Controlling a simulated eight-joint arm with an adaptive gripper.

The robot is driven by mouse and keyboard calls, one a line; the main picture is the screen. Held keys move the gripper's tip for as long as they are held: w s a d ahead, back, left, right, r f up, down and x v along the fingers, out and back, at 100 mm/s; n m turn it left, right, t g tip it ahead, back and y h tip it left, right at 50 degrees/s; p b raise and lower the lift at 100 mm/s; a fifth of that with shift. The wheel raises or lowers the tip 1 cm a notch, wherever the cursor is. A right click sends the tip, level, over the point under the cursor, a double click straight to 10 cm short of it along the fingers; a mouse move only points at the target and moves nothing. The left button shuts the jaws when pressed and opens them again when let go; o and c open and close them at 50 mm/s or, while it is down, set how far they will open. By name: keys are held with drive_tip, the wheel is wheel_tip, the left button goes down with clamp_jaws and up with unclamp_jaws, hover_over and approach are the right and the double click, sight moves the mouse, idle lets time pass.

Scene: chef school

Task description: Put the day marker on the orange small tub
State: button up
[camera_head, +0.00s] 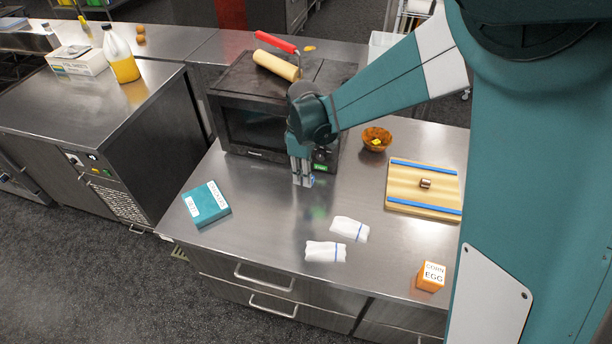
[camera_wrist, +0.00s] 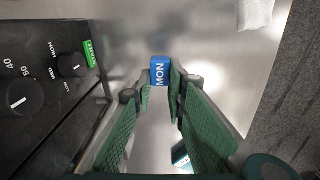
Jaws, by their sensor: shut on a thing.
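The day marker is a small blue block reading MON; in the wrist view the marker (camera_wrist: 160,74) sits between my fingertips. My gripper (camera_wrist: 161,86) is shut on it. In the head view my gripper (camera_head: 302,180) points down over the steel counter, in front of the microwave's right side, with a bit of blue at its tips. I cannot tell how far the marker is above the counter. The orange small tub (camera_head: 431,278) stands near the counter's front edge at the lower right, with white labels reading CORN and EGG. It is well apart from my gripper.
A black microwave (camera_head: 258,118) with a rolling pin (camera_head: 277,65) on top is close behind my gripper. Two white cloths (camera_head: 325,252) lie in front. A teal box (camera_head: 206,204) is left; an amber bowl (camera_head: 377,138) and a wooden board (camera_head: 410,190) are right.

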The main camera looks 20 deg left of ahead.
idle(0.3)
drive_tip(key=s+d+r, duration=0.1)
drive_tip(key=d+r, duration=0.2)
drive_tip(key=d, duration=0.9)
wheel_tip(320, 180, up, 4)
drive_tip(key=p, duration=0.3)
hover_over(429, 272)
drive_tip(key=shift+d+r+n, duration=0.1)
drive_tip(key=shift+r+n, duration=0.05)
drive_tip(key=shift+n, duration=0.15)
drive_tip(key=shift+w+f, duration=0.1)
drive_tip(key=shift+f, duration=3)
drive_tip(key=shift+f, duration=0.15)
drive_tip(key=shift+f+b, duration=0.5)
drive_tip(key=shift+f, duration=1.25)
